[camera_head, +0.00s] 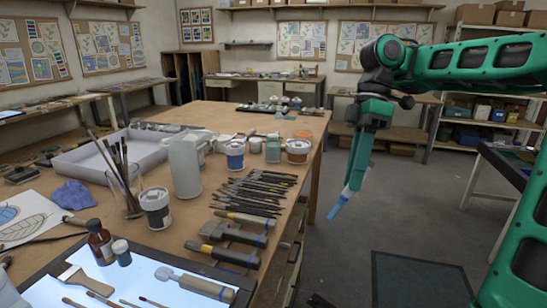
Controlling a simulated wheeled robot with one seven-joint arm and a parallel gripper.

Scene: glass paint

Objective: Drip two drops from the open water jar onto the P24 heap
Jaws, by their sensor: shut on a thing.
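My gripper (354,180) hangs off the right edge of the wooden table, over the floor. It is shut on a slim blue-and-white tool (338,206) that points down and to the left, clear of everything. It may be a dropper, but it is too small to be sure. I cannot pick out the open water jar: several small jars and tubs stand on the table, and none shows a readable label. I cannot make out the P24 heap either.
The wooden table (316,130) holds a white jug (185,165), a blue-labelled tub (235,155), a glass of brushes (127,195), a row of dark tools (255,190) and a lit panel (140,275). A shallow tray (75,160) lies at left. The floor (400,205) beside the table is open.

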